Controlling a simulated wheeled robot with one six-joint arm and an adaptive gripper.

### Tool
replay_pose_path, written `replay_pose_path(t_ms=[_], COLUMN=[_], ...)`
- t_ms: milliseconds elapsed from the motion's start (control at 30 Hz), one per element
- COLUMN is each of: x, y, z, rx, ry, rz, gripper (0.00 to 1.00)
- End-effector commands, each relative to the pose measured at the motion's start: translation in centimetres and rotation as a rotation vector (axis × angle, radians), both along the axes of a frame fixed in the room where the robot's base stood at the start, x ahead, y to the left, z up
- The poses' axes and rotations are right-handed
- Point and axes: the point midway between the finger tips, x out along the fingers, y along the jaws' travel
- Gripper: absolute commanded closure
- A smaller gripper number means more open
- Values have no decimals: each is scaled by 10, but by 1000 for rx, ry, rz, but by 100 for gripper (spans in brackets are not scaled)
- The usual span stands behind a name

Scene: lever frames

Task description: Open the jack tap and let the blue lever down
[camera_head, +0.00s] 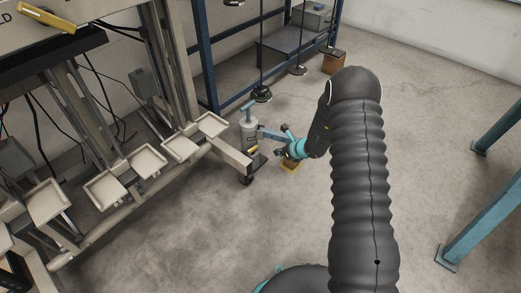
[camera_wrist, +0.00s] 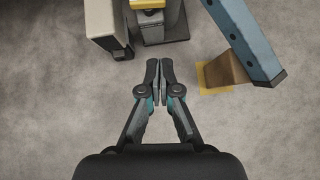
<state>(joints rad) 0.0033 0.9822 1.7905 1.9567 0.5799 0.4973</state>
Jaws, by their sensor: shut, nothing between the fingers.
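The grey jack (camera_head: 250,133) stands upright at the foot of the beige frame, with a blue T-shaped top. The blue lever (camera_head: 272,135) reaches out from it to the right; in the wrist view the lever (camera_wrist: 240,35) slants at upper right, its dark end in front of a brown block. A yellow part (camera_wrist: 147,4) shows low on the jack at the wrist view's top edge; I cannot tell whether it is the tap. My gripper (camera_head: 279,152) is near the jack, below the lever. In the wrist view my gripper (camera_wrist: 166,65) is shut and empty, apart from jack and lever.
The brown block (camera_wrist: 228,70) sits in a yellow floor marking (camera_wrist: 203,82). The beige frame's foot (camera_wrist: 107,28) is left of the jack. Beige trays (camera_head: 145,163) line the frame. A dark blue rack (camera_head: 207,60) stands behind. Bare floor lies in front.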

Motion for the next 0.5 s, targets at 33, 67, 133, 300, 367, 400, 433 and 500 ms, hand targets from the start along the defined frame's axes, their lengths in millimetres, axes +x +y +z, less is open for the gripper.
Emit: replay_pose_path(t_ms=[33,67,133,300,367,400,433,500], x=[1,2,6,20,26,29,32,39], y=[2,4,8,23,29,33,36,42], z=[-3,-5,-12,-33,-41,-46,-50,-59], rx=[-3,-4,-4,-5,-5,-5,-4,-4], ry=[-2,-1,-1,0,-2,0,-2,-1], rz=[6,8,9,9,11,11,10,11], gripper=[100,100,100,100,100,100,100,100])
